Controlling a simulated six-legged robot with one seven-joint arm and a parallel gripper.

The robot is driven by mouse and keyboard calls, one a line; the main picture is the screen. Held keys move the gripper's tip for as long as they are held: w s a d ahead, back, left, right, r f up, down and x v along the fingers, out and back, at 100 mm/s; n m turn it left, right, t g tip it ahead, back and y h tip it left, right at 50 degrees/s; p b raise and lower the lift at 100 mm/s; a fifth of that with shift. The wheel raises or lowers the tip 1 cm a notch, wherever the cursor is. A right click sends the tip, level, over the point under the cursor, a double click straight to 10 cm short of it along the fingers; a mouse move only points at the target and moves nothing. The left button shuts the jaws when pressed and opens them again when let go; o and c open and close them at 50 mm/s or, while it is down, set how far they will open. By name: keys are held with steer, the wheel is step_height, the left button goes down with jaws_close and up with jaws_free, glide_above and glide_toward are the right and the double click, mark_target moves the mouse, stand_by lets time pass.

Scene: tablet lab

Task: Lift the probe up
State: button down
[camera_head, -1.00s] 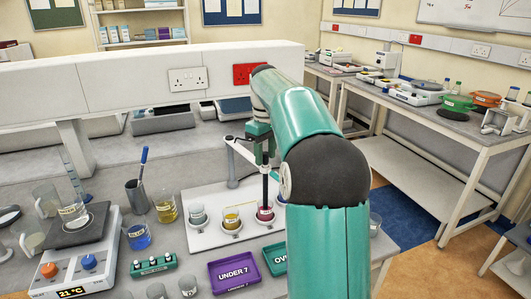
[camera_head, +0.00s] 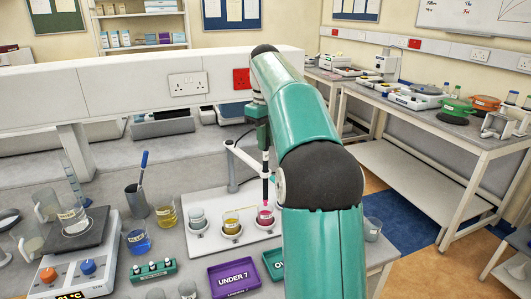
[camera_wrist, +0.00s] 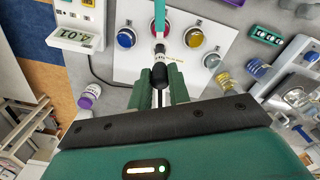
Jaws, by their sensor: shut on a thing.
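The probe (camera_head: 265,178) is a thin upright rod, dark above and pink lower down, at the cup of magenta liquid (camera_head: 265,215). I cannot tell whether its tip is still inside the cup. My gripper (camera_head: 263,140) is above it, partly behind my arm in the head view. In the wrist view, my gripper (camera_wrist: 161,88) has its two green fingers closed around the black top of the probe (camera_wrist: 159,75). The magenta cup (camera_wrist: 159,29) shows just beyond the probe there.
A white board (camera_head: 208,240) bears the cups, including a yellow one (camera_head: 231,224). A white holder arm (camera_head: 238,153) stands beside the probe. A blue cup (camera_wrist: 126,38) and a meter display (camera_wrist: 78,39) show in the wrist view. An "UNDER 7" tray (camera_head: 235,277) lies in front.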

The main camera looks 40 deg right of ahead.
steer(key=shift+r, duration=1.05)
steer(key=c, duration=1.3)
jaws_free()
steer(key=shift+w+a+r, duration=0.1)
steer(key=shift+r, duration=0.55)
steer(key=s+a+r, duration=0.2)
steer(key=s+r, duration=0.2)
steer(key=s+a+r, duration=0.2)
steer(key=s+r, duration=0.1)
steer(key=s, duration=0.1)
steer(key=s+a+r, duration=0.2)
steer(key=s+r, duration=0.2)
steer(key=shift+s+r, duration=0.3)
steer(key=shift+s, duration=0.05)
